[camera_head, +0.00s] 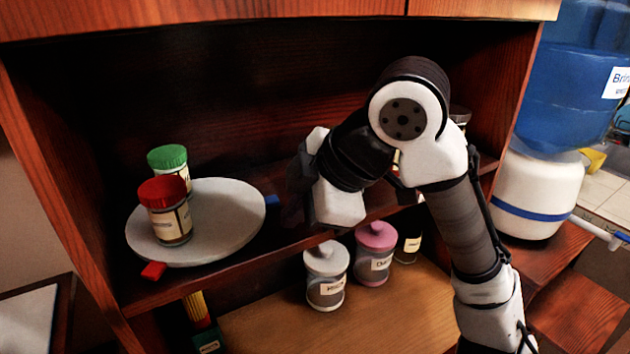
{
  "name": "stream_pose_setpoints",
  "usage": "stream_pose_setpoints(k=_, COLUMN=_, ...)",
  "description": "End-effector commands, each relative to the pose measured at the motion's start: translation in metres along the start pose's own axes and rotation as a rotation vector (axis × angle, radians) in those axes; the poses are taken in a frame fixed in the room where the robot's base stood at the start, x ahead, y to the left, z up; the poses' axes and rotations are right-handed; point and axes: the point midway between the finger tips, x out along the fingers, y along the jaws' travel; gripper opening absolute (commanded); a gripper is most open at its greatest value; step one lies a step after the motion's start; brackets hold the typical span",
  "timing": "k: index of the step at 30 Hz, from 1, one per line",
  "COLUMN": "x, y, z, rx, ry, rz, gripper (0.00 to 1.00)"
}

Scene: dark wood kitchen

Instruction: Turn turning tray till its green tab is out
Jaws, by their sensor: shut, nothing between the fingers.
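The turning tray (232,228) is a pale grey round disc on the shelf at the left. A red tab (153,271) sticks out at its front left rim and a blue tab (272,200) at its right rim. No green tab shows; the tray's far side is partly hidden by jars. A green-lidded jar (168,158) and a red-lidded jar (167,212) stand on the tray's left part. My gripper (292,200) is just right of the blue tab, shut and empty, dark against the shelf. I cannot tell whether it touches the tab.
A white-lidded jar (326,276) and a pink-lidded jar (374,253) stand on the lower level, below the shelf edge (215,278). The cabinet's left side panel (60,190) is close to the tray. A water dispenser (540,190) stands outside at the right.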

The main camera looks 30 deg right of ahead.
Motion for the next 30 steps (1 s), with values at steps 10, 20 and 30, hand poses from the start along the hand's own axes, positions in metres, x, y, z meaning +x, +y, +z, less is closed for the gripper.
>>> stream_pose_setpoints(k=10, x=0.028, y=0.032, z=-0.001, rx=0.002, ry=-0.001, rz=0.0, gripper=0.0)
stream_pose_setpoints(k=20, x=0.031, y=0.035, z=0.001, rx=0.001, ry=-0.001, rz=0.001, gripper=0.0)
stream_pose_setpoints(k=30, x=0.033, y=0.035, z=-0.003, rx=0.008, ry=-0.006, rz=0.005, gripper=0.0)
